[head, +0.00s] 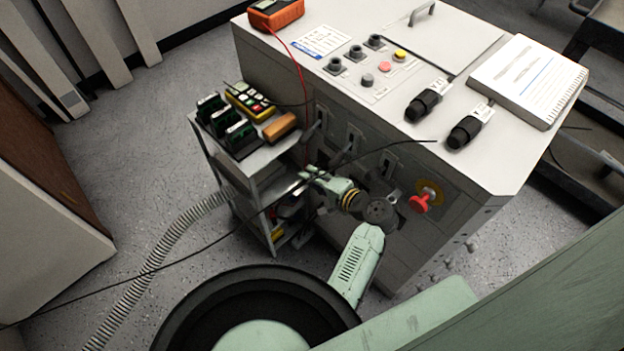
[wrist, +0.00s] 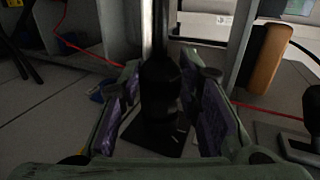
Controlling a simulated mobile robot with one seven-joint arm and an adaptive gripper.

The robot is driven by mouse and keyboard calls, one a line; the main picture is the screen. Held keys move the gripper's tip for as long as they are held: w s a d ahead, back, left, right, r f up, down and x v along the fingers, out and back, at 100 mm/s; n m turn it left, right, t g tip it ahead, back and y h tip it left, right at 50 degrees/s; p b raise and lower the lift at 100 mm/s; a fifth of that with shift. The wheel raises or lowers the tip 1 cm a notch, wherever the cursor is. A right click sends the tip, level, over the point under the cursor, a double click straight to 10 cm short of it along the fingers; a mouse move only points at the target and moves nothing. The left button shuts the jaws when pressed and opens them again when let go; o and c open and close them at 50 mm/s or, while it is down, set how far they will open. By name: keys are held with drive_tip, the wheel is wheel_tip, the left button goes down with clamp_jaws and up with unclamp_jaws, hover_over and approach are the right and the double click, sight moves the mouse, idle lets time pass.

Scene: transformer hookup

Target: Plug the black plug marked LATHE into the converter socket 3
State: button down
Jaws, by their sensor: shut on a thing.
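My gripper (head: 309,177) hangs in front of the converter cabinet (head: 330,240), beside the small cart and below the cabinet top. In the wrist view my gripper (wrist: 160,105) is shut on a dark, upright, roughly cylindrical thing that looks like a black plug (wrist: 160,85). No LATHE marking can be read on it. A dark plate shows below it. Dark round sockets (head: 355,52) stand in a row on the cabinet top, well above my gripper; their numbers are too small to read. Two other black plugs (head: 426,104) (head: 466,132) with pale tags lie on the top.
The cart (head: 250,165) carries a yellow meter (head: 250,101), black devices and a brown block (head: 281,127). A black cable (head: 150,272) crosses past my gripper. A red emergency button (head: 422,203) and levers project from the cabinet front. A binder (head: 530,80) lies on top.

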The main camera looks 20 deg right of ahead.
drive_tip(key=c, duration=1.1)
unclamp_jaws()
drive_tip(key=shift+w+d+r, duration=0.1)
drive_tip(key=shift+d+r, duration=0.15)
drive_tip(key=shift+r, duration=0.05)
